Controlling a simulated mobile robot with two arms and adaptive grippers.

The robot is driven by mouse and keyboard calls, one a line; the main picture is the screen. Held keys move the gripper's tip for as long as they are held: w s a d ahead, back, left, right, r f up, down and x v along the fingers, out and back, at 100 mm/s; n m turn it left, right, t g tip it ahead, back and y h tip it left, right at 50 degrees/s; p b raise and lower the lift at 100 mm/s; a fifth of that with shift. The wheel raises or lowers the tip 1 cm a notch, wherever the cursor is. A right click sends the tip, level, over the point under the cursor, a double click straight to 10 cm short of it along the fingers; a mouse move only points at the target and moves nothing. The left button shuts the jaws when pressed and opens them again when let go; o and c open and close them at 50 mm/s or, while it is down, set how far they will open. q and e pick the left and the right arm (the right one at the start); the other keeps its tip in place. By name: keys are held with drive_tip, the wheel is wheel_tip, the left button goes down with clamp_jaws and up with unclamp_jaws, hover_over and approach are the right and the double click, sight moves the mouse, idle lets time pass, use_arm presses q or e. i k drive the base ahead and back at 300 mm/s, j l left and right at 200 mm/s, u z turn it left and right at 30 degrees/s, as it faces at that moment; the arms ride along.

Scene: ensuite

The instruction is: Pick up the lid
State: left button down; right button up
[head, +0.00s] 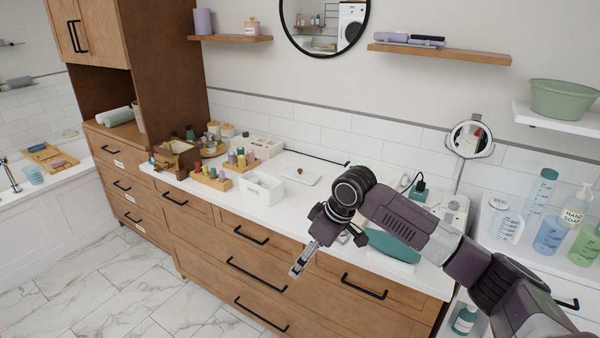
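A flat white lid (291,177) with a small dark round knob lies on the white countertop, in the middle of the head view. An open white box (262,188) stands just to its left, nearer the counter's front edge. My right gripper (298,267) comes in from the right and points down in front of the drawers. It is apart from the lid, lower in the picture, and holds nothing that I can see. Its fingers are small and seen at an angle, so their opening is unclear. My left gripper is out of view.
Wooden trays with small bottles (212,178) crowd the counter left of the box. A teal cloth-like item (393,247) lies near the front edge beside my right arm. A round mirror (470,139) stands at the back right. Counter around the lid's right is partly clear.

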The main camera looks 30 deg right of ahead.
sight(306, 178)
drive_tip(key=i+l, duration=0.65)
drive_tip(key=i, duration=0.2)
drive_tip(key=i+l, duration=0.65)
drive_tip(key=i, duration=0.15)
